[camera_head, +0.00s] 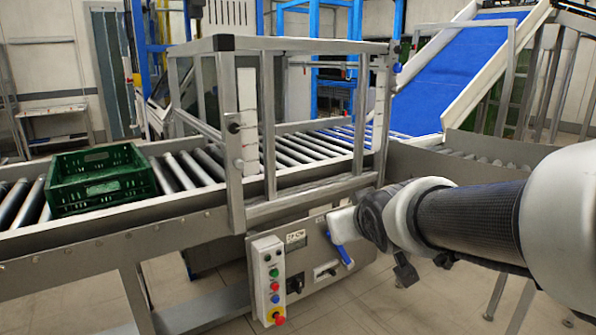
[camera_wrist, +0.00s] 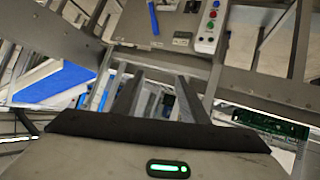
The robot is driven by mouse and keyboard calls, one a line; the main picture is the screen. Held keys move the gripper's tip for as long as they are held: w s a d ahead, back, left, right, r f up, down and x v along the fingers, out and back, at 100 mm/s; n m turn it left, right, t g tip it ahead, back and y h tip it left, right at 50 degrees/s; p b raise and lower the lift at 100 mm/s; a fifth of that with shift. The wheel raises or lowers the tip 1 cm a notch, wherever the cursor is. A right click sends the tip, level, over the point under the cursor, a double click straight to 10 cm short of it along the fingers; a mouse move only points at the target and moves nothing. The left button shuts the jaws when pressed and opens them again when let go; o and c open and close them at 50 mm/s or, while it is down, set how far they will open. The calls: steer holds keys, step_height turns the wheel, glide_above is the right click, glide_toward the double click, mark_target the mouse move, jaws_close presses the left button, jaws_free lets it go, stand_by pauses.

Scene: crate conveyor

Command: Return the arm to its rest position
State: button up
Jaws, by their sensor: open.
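My arm (camera_head: 470,220) reaches in from the right of the head view, stretched out roughly level towards the frame over the conveyor. Its far end is in front of the control panel (camera_head: 310,265) below the rollers; the fingers are not clear there. In the wrist view my gripper (camera_wrist: 160,88) shows two grey fingers spread apart beyond a black bar. Nothing is between them.
A green crate (camera_head: 98,188) sits on the rollers at left. A metal frame (camera_head: 240,140) stands over the conveyor. A button box (camera_head: 268,280) and blue lever (camera_head: 343,257) are near my arm's end. A blue inclined belt (camera_head: 460,72) rises behind.

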steer(key=s+d+f+m+g+p, duration=0.1)
steer(key=s+d+f+m+g, duration=0.15)
steer(key=s, duration=0.85)
steer(key=s+d+f+m+g+p, duration=0.1)
steer(key=s+g, duration=0.3)
steer(key=s, duration=0.8)
step_height(320, 180, up, 26)
steer(key=p, duration=2.6)
steer(key=shift+w+d+h, duration=0.25)
steer(key=shift+w+h, duration=0.05)
steer(key=shift+c, duration=0.9)
steer(key=shift+a, duration=0.1)
steer(key=shift+c, duration=0.2)
